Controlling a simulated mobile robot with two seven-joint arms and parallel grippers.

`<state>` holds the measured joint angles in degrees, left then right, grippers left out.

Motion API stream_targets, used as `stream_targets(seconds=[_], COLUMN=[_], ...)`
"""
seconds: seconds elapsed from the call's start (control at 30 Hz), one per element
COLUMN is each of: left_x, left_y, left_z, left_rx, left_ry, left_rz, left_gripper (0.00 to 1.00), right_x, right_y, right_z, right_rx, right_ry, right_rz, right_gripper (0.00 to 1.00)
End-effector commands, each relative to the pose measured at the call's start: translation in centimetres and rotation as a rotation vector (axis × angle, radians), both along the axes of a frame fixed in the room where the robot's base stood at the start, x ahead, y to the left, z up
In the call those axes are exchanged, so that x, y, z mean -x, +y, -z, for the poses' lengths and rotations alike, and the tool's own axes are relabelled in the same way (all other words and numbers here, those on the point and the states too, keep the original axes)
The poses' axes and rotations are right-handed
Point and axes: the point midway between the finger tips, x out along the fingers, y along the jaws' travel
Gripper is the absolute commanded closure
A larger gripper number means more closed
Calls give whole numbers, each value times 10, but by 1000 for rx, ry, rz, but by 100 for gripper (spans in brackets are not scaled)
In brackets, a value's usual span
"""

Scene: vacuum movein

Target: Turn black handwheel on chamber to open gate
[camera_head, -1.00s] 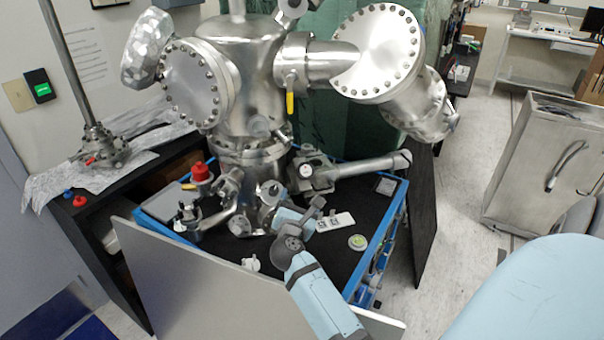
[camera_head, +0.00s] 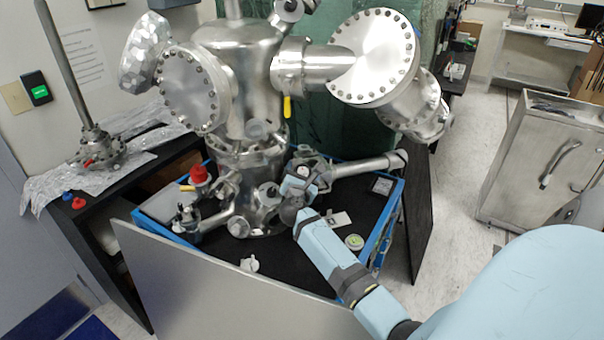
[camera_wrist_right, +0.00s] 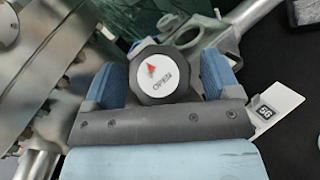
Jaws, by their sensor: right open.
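The black handwheel (camera_wrist_right: 162,73) has a white face with a red arrow and the word OPEN, upside down in the right wrist view. It also shows in the head view (camera_head: 303,171), partly hidden by my gripper, on the lower side of the steel chamber (camera_head: 236,70). My right gripper (camera_wrist_right: 160,80) is open, with one blue finger on either side of the handwheel. Contact with the rim cannot be told. In the head view my right gripper (camera_head: 298,187) is at the wheel. My left gripper is not in view.
The chamber stands on a black tabletop (camera_head: 295,268) with a blue edge. A red-capped part (camera_head: 199,174), a small white valve (camera_head: 250,263) and a round green-white item (camera_head: 354,242) are nearby. A tilted grey panel (camera_head: 230,290) stands in front. A steel cabinet (camera_head: 530,165) is at right.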

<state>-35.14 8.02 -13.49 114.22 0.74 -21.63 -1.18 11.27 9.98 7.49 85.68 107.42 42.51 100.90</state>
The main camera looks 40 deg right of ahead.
Motion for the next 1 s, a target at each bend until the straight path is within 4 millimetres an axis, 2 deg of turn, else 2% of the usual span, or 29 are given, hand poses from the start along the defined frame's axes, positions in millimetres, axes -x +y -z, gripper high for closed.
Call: stream_targets(seconds=[0.17,0.4,0.77,1.0], left_x=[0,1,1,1], left_y=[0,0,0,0], left_z=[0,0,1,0], left_rx=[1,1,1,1], left_ry=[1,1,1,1], left_rz=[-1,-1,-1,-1], left_gripper=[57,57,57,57], right_x=[0,0,1,2], right_y=[0,0,0,-2], right_z=[0,0,1,1], right_rx=[0,1,33,131], right_ry=[0,1,16,62], right_rz=[0,0,-35,-140], right_gripper=[18,67,67,67])
